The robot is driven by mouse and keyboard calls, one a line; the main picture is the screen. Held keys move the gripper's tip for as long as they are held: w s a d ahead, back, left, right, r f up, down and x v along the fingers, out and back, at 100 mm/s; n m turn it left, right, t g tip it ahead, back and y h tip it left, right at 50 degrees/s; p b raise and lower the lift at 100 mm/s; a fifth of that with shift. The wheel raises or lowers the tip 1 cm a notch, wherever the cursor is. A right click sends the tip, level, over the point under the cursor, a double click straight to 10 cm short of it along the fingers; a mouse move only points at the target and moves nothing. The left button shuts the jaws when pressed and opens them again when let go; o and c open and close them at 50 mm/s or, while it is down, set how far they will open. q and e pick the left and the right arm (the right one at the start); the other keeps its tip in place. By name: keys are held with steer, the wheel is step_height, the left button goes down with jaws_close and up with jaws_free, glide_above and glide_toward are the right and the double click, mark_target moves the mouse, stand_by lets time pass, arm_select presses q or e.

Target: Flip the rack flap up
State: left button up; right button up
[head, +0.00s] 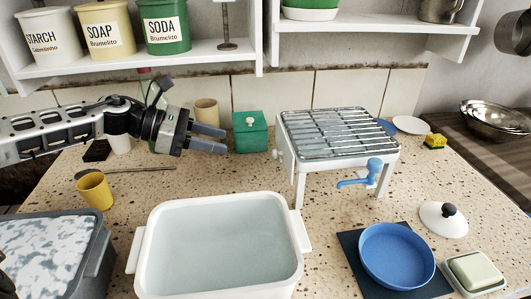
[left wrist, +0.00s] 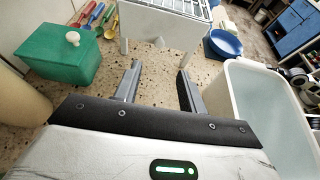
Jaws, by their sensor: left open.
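The white rack stand (head: 300,163) with a metal wire top (head: 335,133) stands on the speckled counter, right of centre. A white part (head: 283,147) with small knobs is at its left side; I cannot tell if this is the flap or how it is hinged. A blue tap-like handle (head: 362,175) sticks out at its front. My left gripper (head: 223,139) is open and empty, left of the rack and apart from it, its fingers pointing right. In the left wrist view the open fingers (left wrist: 160,68) face the rack's white side (left wrist: 165,28).
A green box (head: 250,132) sits just beyond my left fingertips. A white basin of water (head: 142,240) stands in front, below the gripper. A blue bowl (head: 397,256) and lid (head: 443,219) are at the right. A shelf (head: 130,61) with tins hangs above.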

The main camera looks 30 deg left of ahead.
mark_target(279, 147)
arm_select(q)
steer(key=shift+p+x, duration=1.3)
steer(key=shift+x, duration=4.6)
steer(key=shift+w+r, duration=0.1)
steer(key=shift+r, duration=0.05)
jaws_close()
